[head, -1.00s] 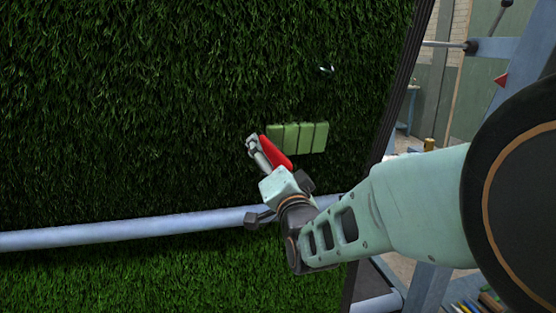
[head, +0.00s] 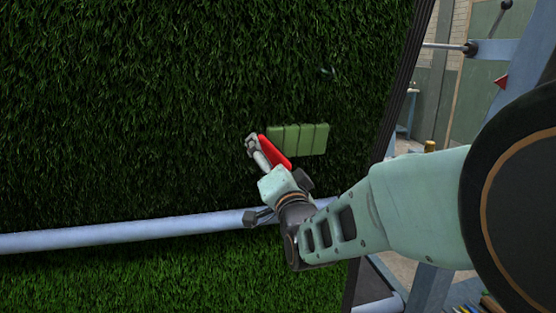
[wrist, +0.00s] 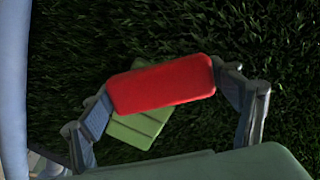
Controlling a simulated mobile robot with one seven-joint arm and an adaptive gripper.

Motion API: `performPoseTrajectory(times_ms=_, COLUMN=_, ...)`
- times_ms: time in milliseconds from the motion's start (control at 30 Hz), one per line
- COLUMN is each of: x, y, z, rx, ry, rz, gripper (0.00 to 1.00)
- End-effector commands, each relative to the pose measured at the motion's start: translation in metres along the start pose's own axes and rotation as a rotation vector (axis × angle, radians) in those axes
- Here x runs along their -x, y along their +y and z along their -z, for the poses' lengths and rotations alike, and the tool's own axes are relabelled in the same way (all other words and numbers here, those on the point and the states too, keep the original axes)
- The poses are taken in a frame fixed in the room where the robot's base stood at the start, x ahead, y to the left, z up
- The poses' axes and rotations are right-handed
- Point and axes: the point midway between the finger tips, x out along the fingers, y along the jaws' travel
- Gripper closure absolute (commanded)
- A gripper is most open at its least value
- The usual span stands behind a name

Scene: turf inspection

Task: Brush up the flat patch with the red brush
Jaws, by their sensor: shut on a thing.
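The red brush (head: 275,151) is held in my gripper (head: 276,163), in front of the upright turf panel (head: 150,110). In the wrist view the red part (wrist: 162,84) lies across between my two fingers (wrist: 165,88), which are shut on its ends. Its bristles are hidden. A light green block with grooves (head: 301,138) shows just beyond the brush and partly behind it in the wrist view (wrist: 137,124); I cannot tell if it touches the brush. No clearly flattened patch can be made out in the dark grass.
A pale blue rail (head: 130,233) crosses the turf below my gripper. The panel's dark edge (head: 395,90) is at right, with a blue frame (head: 490,100) and a workroom beyond. A tiny pale mark (head: 326,71) shows above the green block.

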Motion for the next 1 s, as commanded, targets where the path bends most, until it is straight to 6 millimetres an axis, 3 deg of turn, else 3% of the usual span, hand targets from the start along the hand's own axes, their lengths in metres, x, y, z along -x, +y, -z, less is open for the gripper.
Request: performPoseTrajectory(times_ms=1000, x=-0.019, y=-0.002, z=0.002, rx=0.0, ry=0.001, rz=0.001, gripper=0.38)
